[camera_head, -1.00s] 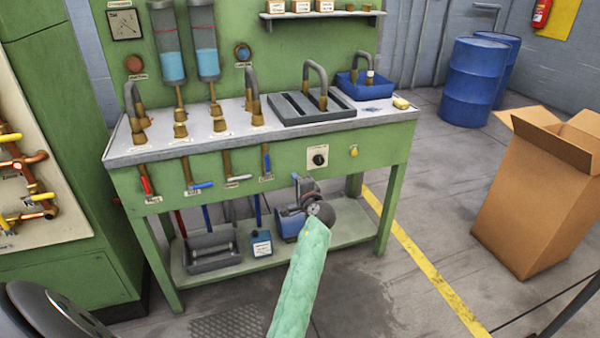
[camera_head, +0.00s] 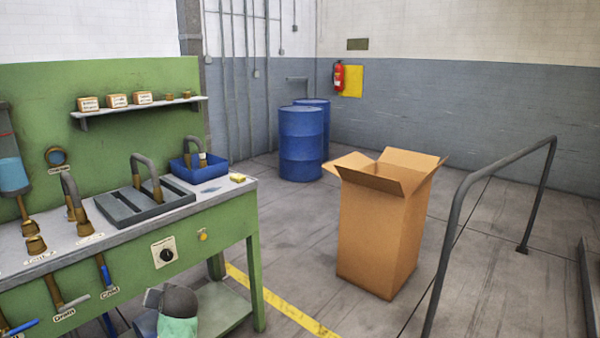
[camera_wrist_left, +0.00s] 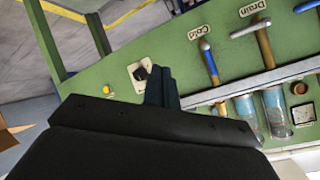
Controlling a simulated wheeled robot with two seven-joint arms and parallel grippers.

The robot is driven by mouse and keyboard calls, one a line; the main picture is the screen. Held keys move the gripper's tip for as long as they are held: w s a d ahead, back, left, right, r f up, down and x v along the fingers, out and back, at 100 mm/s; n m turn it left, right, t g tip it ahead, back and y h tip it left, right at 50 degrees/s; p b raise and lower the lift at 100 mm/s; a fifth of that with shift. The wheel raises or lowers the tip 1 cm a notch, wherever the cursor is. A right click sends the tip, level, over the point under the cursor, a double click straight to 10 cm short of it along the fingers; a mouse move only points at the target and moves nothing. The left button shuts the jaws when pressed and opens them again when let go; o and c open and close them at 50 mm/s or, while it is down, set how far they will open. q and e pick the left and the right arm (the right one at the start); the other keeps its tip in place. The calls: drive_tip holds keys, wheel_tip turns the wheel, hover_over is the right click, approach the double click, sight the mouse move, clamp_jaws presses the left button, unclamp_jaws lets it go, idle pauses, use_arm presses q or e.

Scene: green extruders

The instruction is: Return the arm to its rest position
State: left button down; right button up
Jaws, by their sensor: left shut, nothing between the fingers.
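My left gripper (camera_wrist_left: 160,88) shows in the left wrist view as two dark fingers pressed together with nothing between them. Behind it is the green front panel of the workbench, with a black knob (camera_wrist_left: 140,73) and a yellow button (camera_wrist_left: 108,89) close by in the picture. In the head view a green-sleeved piece of my arm with a dark grey end shows at the bottom, in front of the bench's lower shelf; its fingers cannot be made out there. My right gripper is in neither view.
The green workbench (camera_head: 215,238) fills the left, with labelled valve handles, a dark tray (camera_head: 120,208) and a blue bin (camera_head: 190,165). An open cardboard box (camera_head: 380,230) and a metal railing (camera_head: 455,215) stand right. Blue barrels (camera_head: 300,145) stand behind. Floor between bench and box is clear.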

use_arm(q)
drive_tip(key=s+d+f+m+g+h+p, duration=0.1)
drive_tip(key=s+d+f+h, duration=0.3)
drive_tip(key=s+d, duration=0.65)
drive_tip(key=s+d+f+m+g+h+p, duration=0.15)
drive_tip(key=s+d+h, duration=0.35)
drive_tip(key=s+d, duration=0.55)
drive_tip(key=s+d+f+g+p, duration=0.1)
drive_tip(key=s+f, duration=0.2)
drive_tip(key=s, duration=0.5)
drive_tip(key=s+d+f+m+g+p, duration=0.1)
drive_tip(key=s+d+f, duration=0.1)
drive_tip(key=s, duration=0.5)
drive_tip(key=s+d+f+g+h+p, duration=0.1)
drive_tip(key=s+f, duration=0.2)
drive_tip(key=s, duration=0.5)
drive_tip(key=shift+s+d+f+g, duration=0.15)
drive_tip(key=shift+s+f+g, duration=0.15)
drive_tip(key=shift+g, duration=0.05)
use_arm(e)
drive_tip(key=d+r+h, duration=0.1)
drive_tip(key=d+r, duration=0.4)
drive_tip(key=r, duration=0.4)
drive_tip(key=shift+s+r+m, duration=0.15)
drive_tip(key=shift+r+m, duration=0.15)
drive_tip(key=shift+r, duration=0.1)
